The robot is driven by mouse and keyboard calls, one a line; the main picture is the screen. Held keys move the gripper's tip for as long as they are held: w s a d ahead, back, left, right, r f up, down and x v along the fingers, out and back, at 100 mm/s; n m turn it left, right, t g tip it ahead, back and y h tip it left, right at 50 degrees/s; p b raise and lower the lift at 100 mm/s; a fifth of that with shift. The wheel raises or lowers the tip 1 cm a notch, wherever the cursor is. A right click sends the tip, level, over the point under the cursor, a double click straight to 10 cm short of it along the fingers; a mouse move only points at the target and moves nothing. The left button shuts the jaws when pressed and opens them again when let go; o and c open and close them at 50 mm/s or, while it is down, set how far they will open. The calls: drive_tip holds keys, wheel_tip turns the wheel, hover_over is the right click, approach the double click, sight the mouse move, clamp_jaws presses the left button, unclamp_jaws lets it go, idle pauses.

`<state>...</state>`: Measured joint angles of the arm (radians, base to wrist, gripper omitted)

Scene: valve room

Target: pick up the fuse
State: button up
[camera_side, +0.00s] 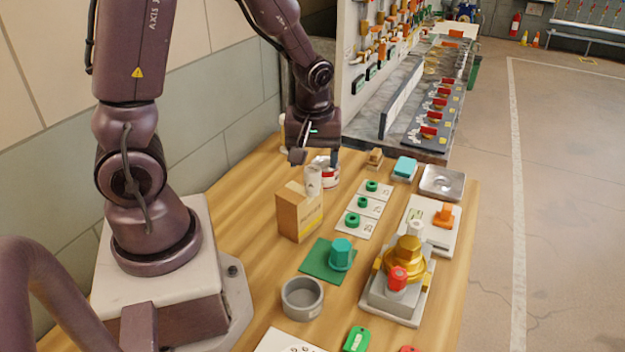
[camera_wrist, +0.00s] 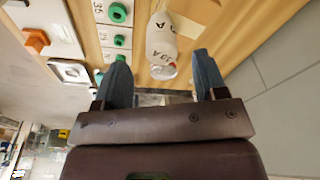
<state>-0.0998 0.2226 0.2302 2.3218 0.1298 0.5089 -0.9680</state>
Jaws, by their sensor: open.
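The fuse, a white cylinder with black lettering ending in "A" (camera_wrist: 161,38), shows in the wrist view just ahead of the gap between my fingers. In the side view a white cylinder (camera_side: 313,181), which looks like the fuse, shows upright at the cardboard box; whether it stands on the box or behind it I cannot tell. My gripper (camera_side: 316,158) is above and behind it, pointing down, with its fingers apart. In the wrist view my gripper (camera_wrist: 160,62) shows both fingertips with nothing clamped between them. The fuse's lower end is hidden in the side view.
A cardboard box (camera_side: 299,212) stands close by. White cards with green rings (camera_side: 371,186) lie to the right. A teal knob on a green plate (camera_side: 340,252), a grey ring (camera_side: 302,299) and a brass valve (camera_side: 407,258) stand nearer the front.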

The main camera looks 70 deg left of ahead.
sight(313, 169)
drive_tip(key=shift+a+f, duration=0.2)
drive_tip(key=shift+f, duration=1.15)
drive_tip(key=shift+a+f, duration=0.15)
drive_tip(key=shift+f, duration=1.2)
drive_tip(key=c, duration=1.1)
drive_tip(key=shift+r, duration=0.15)
wheel_tip(313, 169, up, 8)
drive_tip(key=shift+r, duration=0.15)
drive_tip(key=shift+a+r, duration=0.15)
drive_tip(key=shift+r, duration=0.2)
drive_tip(key=f+n, duration=0.1)
drive_tip(key=s+a+f+n, duration=0.1)
drive_tip(key=f+n, duration=0.1)
drive_tip(key=s+a+f+n, duration=0.1)
drive_tip(key=shift+s+f+g, duration=0.15)
drive_tip(key=shift+f+g, duration=0.15)
drive_tip(key=shift+f, duration=2.2)
